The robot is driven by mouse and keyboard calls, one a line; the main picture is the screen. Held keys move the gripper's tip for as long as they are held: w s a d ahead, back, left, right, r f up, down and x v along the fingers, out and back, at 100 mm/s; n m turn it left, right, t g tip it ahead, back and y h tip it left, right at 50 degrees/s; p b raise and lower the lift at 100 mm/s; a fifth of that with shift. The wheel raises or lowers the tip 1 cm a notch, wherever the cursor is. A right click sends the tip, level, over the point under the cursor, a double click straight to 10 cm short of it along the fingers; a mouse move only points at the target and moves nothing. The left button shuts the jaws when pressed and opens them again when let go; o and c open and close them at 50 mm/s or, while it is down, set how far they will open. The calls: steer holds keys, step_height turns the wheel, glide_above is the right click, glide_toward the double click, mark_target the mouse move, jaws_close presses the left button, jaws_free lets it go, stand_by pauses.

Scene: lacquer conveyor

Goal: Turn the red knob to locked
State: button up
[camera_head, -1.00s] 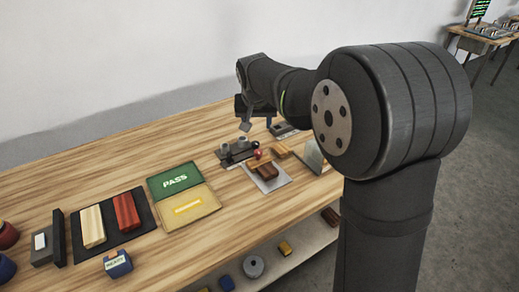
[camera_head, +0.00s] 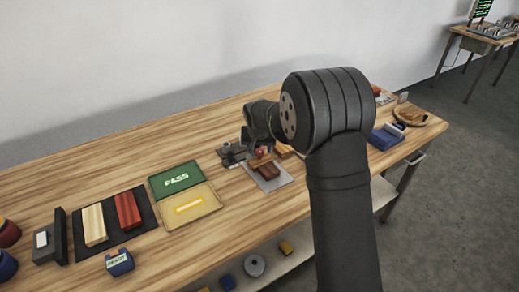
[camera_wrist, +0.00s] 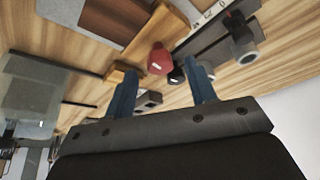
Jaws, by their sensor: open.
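The red knob (camera_wrist: 160,60) shows in the wrist view just beyond my gripper's blue fingers, above the gap between them. It also shows small in the head view (camera_head: 261,152), partly hidden by my arm. My gripper (camera_wrist: 162,88) is open, with nothing between its fingers, and apart from the knob. A dark part sits right beside the knob in the wrist view. Any lock marking on the knob is too small to read. In the head view my gripper is hidden behind my arm.
A dark fixture with grey cylinders (camera_wrist: 241,45) stands close to the knob. A grey plate (camera_head: 285,181) with brown blocks lies in front of it. A green PASS panel (camera_head: 175,179) is to the left. A blue box (camera_head: 385,137) and a round wooden tray (camera_head: 436,121) are at the right.

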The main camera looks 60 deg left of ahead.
steer(key=shift+w+a+f, duration=0.15)
steer(key=shift+a+f, duration=0.1)
steer(key=shift+f, duration=0.35)
steer(key=c, duration=1)
